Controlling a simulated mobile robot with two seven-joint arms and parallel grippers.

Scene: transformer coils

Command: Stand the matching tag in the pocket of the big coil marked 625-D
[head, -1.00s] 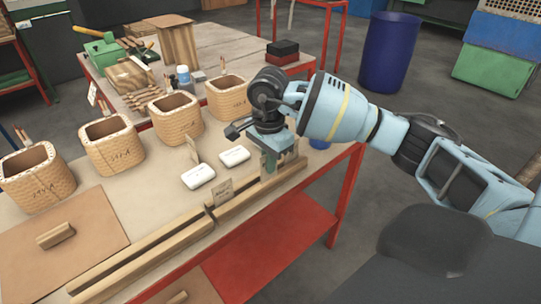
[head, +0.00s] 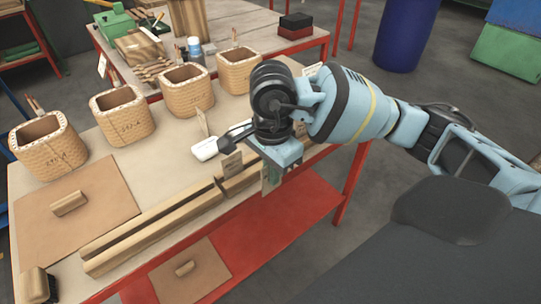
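Several big tan woven coils stand in a row on the table: a leftmost one (head: 47,147), a second (head: 124,116), a third (head: 187,88) and a rightmost one (head: 240,70). Each has dark handwriting on its front, too small to read surely. A small tag (head: 232,164) stands at the wooden rail; its writing is unreadable. Another tag (head: 203,122) stands behind, near the third coil. My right gripper (head: 271,180) points down at the rail's right part, just right of the standing tag. Its fingers are mostly hidden by its own body. My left gripper is out of view.
A grooved wooden rail (head: 150,232) runs along the front edge. A brown board with a handle (head: 85,205) covers the table's left. A brush (head: 37,287) is at lower left. A red shelf (head: 270,215) lies below.

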